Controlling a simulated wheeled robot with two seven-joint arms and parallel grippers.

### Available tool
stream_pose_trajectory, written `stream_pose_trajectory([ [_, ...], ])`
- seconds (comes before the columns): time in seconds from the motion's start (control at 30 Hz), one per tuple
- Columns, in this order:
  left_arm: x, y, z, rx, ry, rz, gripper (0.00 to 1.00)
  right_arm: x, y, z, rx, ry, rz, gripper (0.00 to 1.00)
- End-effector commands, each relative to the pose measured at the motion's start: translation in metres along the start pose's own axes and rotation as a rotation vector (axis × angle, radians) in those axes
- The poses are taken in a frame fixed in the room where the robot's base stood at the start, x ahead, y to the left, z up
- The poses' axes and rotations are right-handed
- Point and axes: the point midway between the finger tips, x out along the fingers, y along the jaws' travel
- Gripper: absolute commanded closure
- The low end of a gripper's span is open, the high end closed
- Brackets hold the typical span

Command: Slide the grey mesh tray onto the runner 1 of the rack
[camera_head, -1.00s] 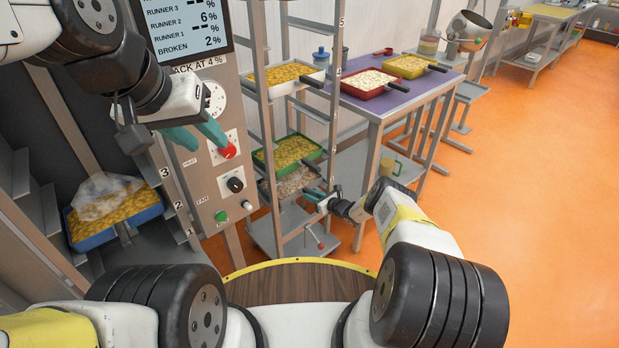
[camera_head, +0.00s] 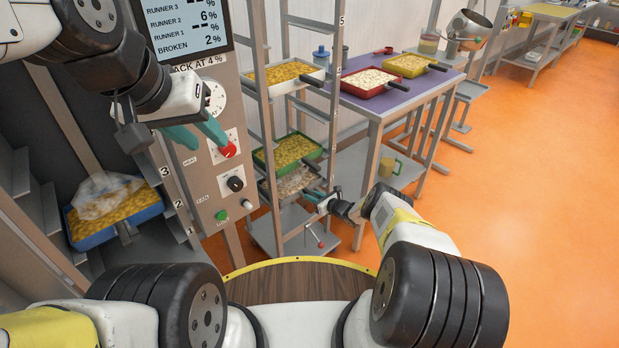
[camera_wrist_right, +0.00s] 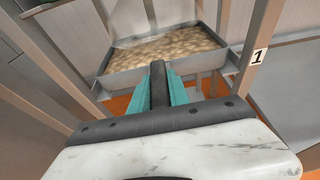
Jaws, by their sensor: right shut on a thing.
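The grey mesh tray (camera_head: 296,182), filled with pale pieces, is in the lower part of the rack (camera_head: 263,110), below a green tray. In the right wrist view the grey mesh tray (camera_wrist_right: 120,80) lies between the rack posts, near the label 1 (camera_wrist_right: 259,56). My right gripper (camera_wrist_right: 159,84) is shut on its dark handle (camera_wrist_right: 158,88), at the tray's near side. I cannot tell whether the tray's edges rest on the runner.
The green tray (camera_head: 290,151) and a white tray (camera_head: 283,79) of yellow pieces sit higher in the rack. A blue tray (camera_head: 90,234) is in the cabinet at left. A purple-topped table (camera_head: 384,103) with trays stands right of the rack. The orange floor at right is clear.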

Motion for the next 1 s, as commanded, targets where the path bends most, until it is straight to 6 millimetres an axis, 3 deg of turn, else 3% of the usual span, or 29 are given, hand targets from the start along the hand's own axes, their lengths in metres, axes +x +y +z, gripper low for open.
stream_pose_trajectory([
  [0.07, 0.000, 0.000, 0.000, 0.000, 0.000, 0.000, 0.64, 0.000, -0.001, 0.002, 0.000, -0.004, -0.001, 1.00],
  [0.1, 0.000, 0.000, 0.000, 0.000, 0.000, 0.000, 0.64, 0.000, -0.001, 0.002, 0.000, -0.004, -0.001, 0.72],
  [0.2, 0.000, 0.000, 0.000, 0.000, 0.000, 0.000, 0.64, 0.000, -0.001, 0.002, 0.000, -0.003, -0.001, 0.53],
  [0.67, 0.000, 0.000, 0.000, 0.000, 0.000, 0.000, 0.64, -0.006, -0.001, -0.002, 0.003, 0.003, -0.001, 0.53],
  [1.0, 0.000, 0.000, 0.000, 0.000, 0.000, 0.000, 0.64, -0.047, -0.002, 0.000, 0.004, 0.000, -0.003, 0.53],
])
